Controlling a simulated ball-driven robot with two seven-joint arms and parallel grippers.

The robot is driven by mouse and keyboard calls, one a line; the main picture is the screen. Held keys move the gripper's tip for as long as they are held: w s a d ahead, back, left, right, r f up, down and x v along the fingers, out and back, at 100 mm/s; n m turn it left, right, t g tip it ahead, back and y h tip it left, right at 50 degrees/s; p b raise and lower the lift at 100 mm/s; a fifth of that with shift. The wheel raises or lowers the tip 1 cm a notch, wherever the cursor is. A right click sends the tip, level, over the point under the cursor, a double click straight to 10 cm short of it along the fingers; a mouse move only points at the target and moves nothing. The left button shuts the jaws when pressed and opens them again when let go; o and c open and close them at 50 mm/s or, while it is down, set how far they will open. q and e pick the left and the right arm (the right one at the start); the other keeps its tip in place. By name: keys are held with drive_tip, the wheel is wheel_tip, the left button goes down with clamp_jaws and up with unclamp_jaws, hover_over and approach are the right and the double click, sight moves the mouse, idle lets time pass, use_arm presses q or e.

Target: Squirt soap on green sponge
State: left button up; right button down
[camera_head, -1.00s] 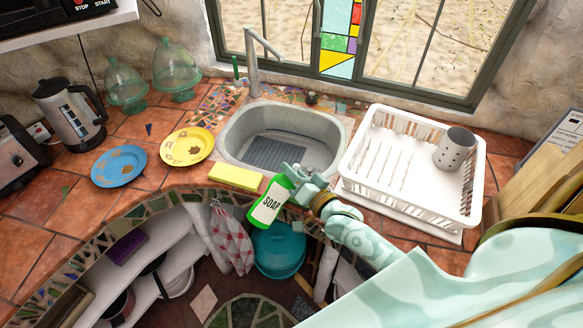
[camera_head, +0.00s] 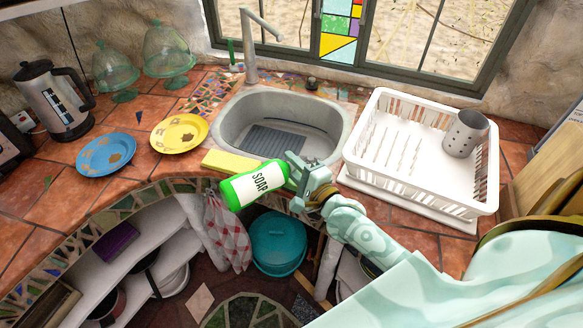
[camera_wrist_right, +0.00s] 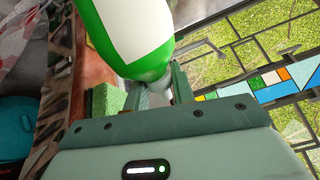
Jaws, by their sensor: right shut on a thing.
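My right gripper (camera_head: 298,168) is shut on the neck end of a green soap bottle (camera_head: 253,184) with a white SOAP label. The bottle lies nearly on its side in the air at the counter's front edge, its base toward the left. It partly covers the sponge (camera_head: 222,161), which looks yellow on top and lies on the counter in front of the sink. In the right wrist view the bottle (camera_wrist_right: 140,40) fills the top, above the gripper (camera_wrist_right: 160,92). A green block, likely the sponge's side (camera_wrist_right: 108,99), shows beside the fingers. My left gripper is out of view.
The sink (camera_head: 230,122) with its tap (camera_head: 250,55) is behind the sponge. A white dish rack (camera_head: 440,190) stands at right. A yellow plate (camera_head: 180,133) and a blue plate (camera_head: 106,155) lie at left. Open shelves are below the counter edge.

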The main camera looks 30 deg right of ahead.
drive_tip(key=shift+r+m+p, duration=0.5)
drive_tip(key=shift+m+p, duration=0.3)
drive_tip(key=shift+p, duration=0.05)
drive_tip(key=shift+d+r+m, duration=0.1)
drive_tip(key=shift+m, duration=0.4)
drive_tip(key=shift+m+p, duration=0.3)
drive_tip(key=shift+m, duration=0.5)
drive_tip(key=shift+d, duration=0.1)
drive_tip(key=shift+r+m+p, duration=0.2)
drive_tip(key=shift+m+p, duration=0.1)
drive_tip(key=shift+m, duration=0.5)
drive_tip(key=shift+d+m, duration=0.1)
drive_tip(key=shift+m, duration=0.4)
